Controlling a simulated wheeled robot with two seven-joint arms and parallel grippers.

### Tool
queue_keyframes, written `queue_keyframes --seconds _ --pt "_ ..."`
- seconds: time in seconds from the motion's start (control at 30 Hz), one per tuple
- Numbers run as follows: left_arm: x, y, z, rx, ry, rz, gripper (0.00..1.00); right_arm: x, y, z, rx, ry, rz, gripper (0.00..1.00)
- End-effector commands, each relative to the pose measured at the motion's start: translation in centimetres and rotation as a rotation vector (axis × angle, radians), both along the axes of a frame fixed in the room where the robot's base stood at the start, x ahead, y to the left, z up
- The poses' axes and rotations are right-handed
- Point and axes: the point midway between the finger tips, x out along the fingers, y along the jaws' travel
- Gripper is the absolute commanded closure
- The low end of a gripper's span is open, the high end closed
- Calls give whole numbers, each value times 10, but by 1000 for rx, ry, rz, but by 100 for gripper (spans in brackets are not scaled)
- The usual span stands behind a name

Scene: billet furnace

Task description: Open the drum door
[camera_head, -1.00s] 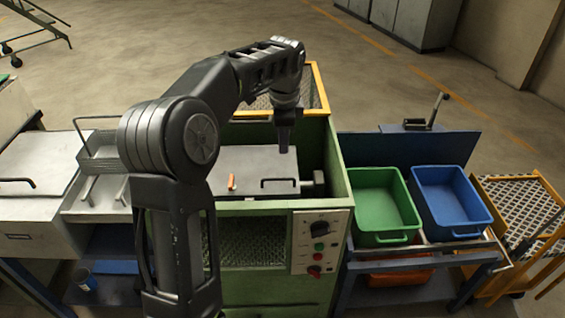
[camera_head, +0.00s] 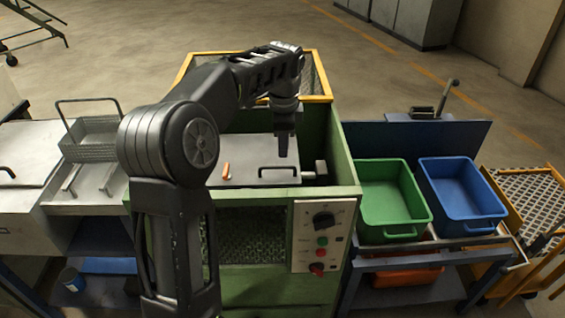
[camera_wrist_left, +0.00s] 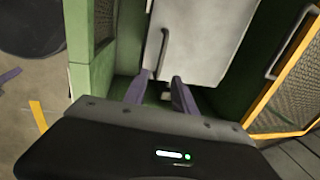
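The drum door (camera_head: 250,150) is a flat grey metal lid, closed, set inside the green machine (camera_head: 270,270). It carries a dark bar handle (camera_head: 278,170) and an orange-red lever (camera_head: 226,171). My left gripper (camera_head: 284,155) hangs over the door, pointing down, just behind the handle in the head view. In the left wrist view, its two fingers (camera_wrist_left: 161,80) are apart with nothing gripped. The handle (camera_wrist_left: 163,48) shows just beyond the fingertips on the pale door (camera_wrist_left: 205,35); I cannot tell the height gap. My right gripper is not in view.
A control panel (camera_head: 323,235) is on the machine's front. A raised yellow-framed mesh guard (camera_head: 315,75) stands behind. Green (camera_head: 393,195) and blue (camera_head: 458,190) bins sit to the right. A wire basket (camera_head: 90,135) stands left. The machine's green walls surround the door.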

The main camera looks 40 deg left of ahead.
Motion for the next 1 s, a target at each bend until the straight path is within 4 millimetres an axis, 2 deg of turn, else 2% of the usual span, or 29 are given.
queue_keyframes --seconds 0.23,0.63,0.77,1.0 --pt "2 2 -13 0 3 0 67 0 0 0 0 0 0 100" --pt "10 9 -69 0 3 1 67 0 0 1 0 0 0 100" --pt "11 10 -76 0 1 1 67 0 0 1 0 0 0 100" --pt "12 9 -77 0 0 1 67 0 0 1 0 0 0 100"
